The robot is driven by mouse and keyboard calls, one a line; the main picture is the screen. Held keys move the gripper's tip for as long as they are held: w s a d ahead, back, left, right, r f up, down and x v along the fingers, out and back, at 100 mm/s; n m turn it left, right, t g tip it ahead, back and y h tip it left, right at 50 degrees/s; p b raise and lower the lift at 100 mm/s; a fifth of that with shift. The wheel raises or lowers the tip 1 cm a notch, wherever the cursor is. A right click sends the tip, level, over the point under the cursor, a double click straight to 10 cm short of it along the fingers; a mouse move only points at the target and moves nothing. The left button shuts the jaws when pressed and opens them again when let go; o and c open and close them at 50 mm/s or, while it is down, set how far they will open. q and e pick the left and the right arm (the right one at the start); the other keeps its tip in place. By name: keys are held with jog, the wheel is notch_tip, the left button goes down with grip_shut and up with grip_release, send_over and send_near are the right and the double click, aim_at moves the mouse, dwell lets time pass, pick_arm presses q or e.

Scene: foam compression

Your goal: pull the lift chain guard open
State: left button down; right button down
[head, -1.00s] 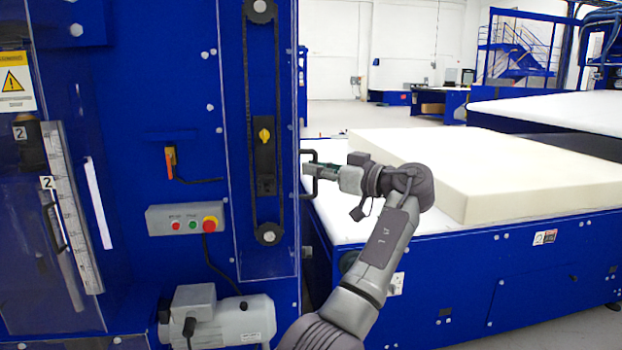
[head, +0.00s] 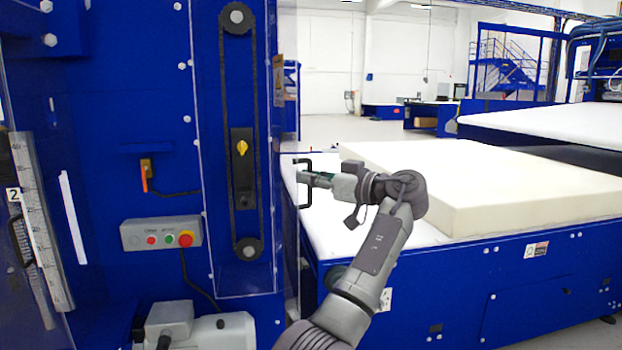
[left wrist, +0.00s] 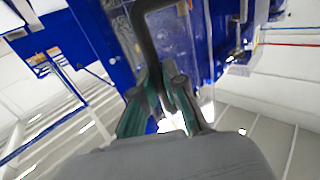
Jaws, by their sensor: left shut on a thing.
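The lift chain guard (head: 287,130) is a clear panel by the tall blue column, with its right edge out past the column's side. Its black bar handle (head: 304,161) stands upright at that edge. The dark chain loop (head: 225,130) runs between upper and lower sprockets on the column. My left gripper (head: 308,180) comes from the right and is shut on the guard handle. In the left wrist view the handle (left wrist: 146,32) runs down between the fingertips (left wrist: 165,85). How far the guard stands from the column is hard to tell. My right gripper is not in view.
A control box (head: 161,233) with buttons and a grey motor (head: 215,332) are on the machine at left. A white-topped blue table (head: 420,262) with a cream foam block (head: 510,190) stands to the right, behind my left arm. Open floor (head: 345,128) lies beyond.

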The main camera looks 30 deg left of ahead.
pick_arm(q)
jog(key=c, duration=1.2)
grip_release()
jog(key=shift+a, duration=0.1)
jog(key=s+d, duration=0.1)
jog(key=d, duration=1.1)
